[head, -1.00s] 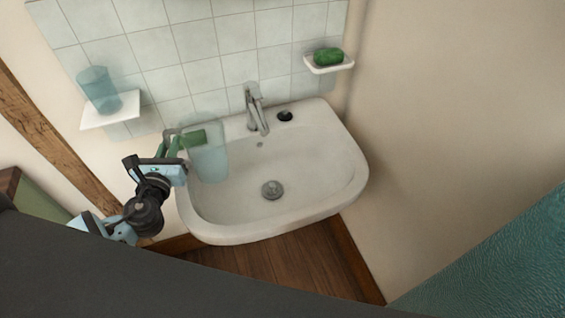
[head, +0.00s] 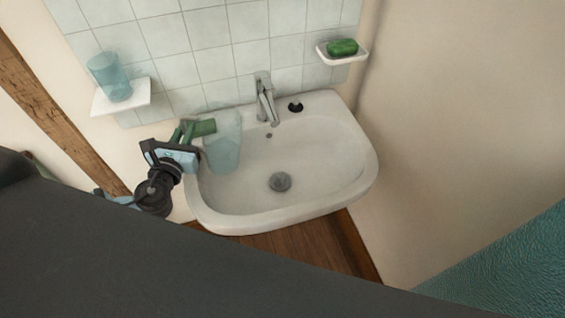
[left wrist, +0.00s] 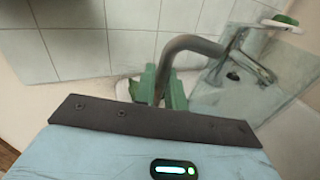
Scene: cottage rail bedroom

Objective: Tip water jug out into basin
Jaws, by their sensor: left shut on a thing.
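The water jug (head: 223,150) is a clear, blue-tinted vessel over the left side of the white basin (head: 330,150). It looks near upright; any slight tilt and its water level are hard to tell. My left gripper (head: 200,128), with green fingers, is shut on the jug's handle at the jug's left. In the left wrist view the green fingertips (left wrist: 160,88) close around the grey curved handle (left wrist: 190,44), and the see-through jug body (left wrist: 243,100) is beyond it. The basin's drain (head: 280,182) lies to the right of and below the jug. My right gripper is not in view.
A chrome tap (head: 265,98) stands at the basin's back, right of the jug, with a small black object (head: 295,106) beside it. A blue tumbler (head: 109,77) sits on a white shelf (head: 122,98). Green soap (head: 342,47) lies in a wall dish (head: 340,58). The basin's right half is clear.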

